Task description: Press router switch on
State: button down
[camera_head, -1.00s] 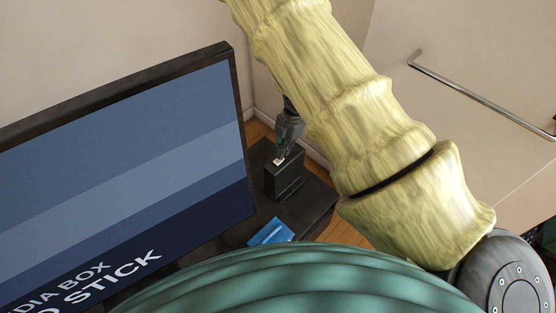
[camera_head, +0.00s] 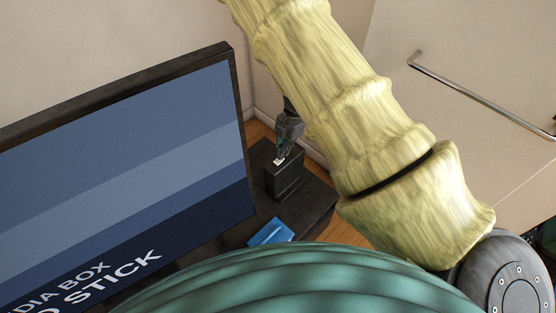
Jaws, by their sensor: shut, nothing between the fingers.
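The router looks to be the small dark upright box (camera_head: 285,182) on the dark stand, right of the screen. A small white switch (camera_head: 280,161) shows on its top. My gripper (camera_head: 281,153) points down at the switch from above, shut, with its tips at or just above it. I cannot tell whether the tips touch the switch or which way the switch is set. My pale yellow arm covers the area to the right of the gripper.
A large screen (camera_head: 120,150) stands close on the left. A blue flat object (camera_head: 271,232) lies on the dark stand (camera_head: 313,203) in front of the box. A metal bar handle (camera_head: 480,93) is on the pale panel at right. The wall is close behind.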

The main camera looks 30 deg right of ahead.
jog(key=shift+f, duration=0.55)
dwell(0.4)
jog(key=p+v, duration=0.2)
jog(key=a+p+v, duration=0.1)
jog(key=p+v, duration=0.3)
jog(key=shift+s+a+r, duration=0.15)
jog(key=shift+s+r, duration=0.05)
jog(key=shift+s, duration=0.05)
dwell(0.4)
jog(key=shift+f, duration=0.1)
jog(key=s+v, duration=0.1)
jog(key=v, duration=1.1)
jog(key=shift+w, duration=0.45)
